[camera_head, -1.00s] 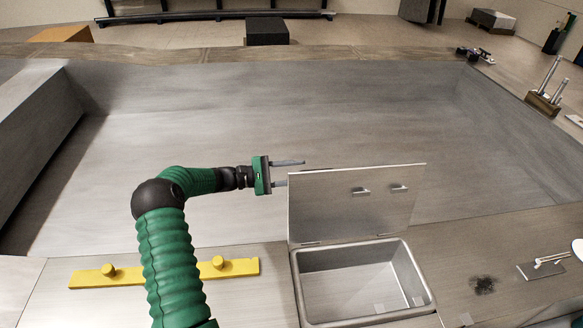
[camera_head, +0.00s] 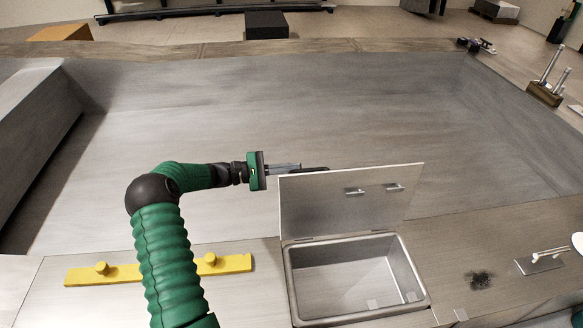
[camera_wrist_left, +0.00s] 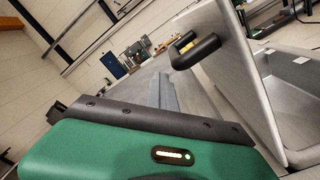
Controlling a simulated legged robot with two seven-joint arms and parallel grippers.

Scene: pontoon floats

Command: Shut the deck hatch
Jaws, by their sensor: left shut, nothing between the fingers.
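The deck hatch lid (camera_head: 340,212) stands up, open, hinged at the far edge of the hatch box (camera_head: 355,315). The box's inside is bare to view. My left gripper (camera_head: 312,168) is shut and empty at the lid's top left edge, its fingertips reaching partly behind the lid in the head view. In the left wrist view the lid (camera_wrist_left: 232,75) stands right of the fingers (camera_wrist_left: 190,50), and the box (camera_wrist_left: 293,75) lies beyond it. I cannot tell whether the fingers touch the lid. My right gripper is not in view.
A yellow bar with two knobs (camera_head: 130,275) lies on the deck at the left, beside my left arm. A small plate with a handle (camera_head: 540,264) and a dark stain (camera_head: 481,280) are right of the box. The sunken well (camera_head: 200,115) behind the lid is empty.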

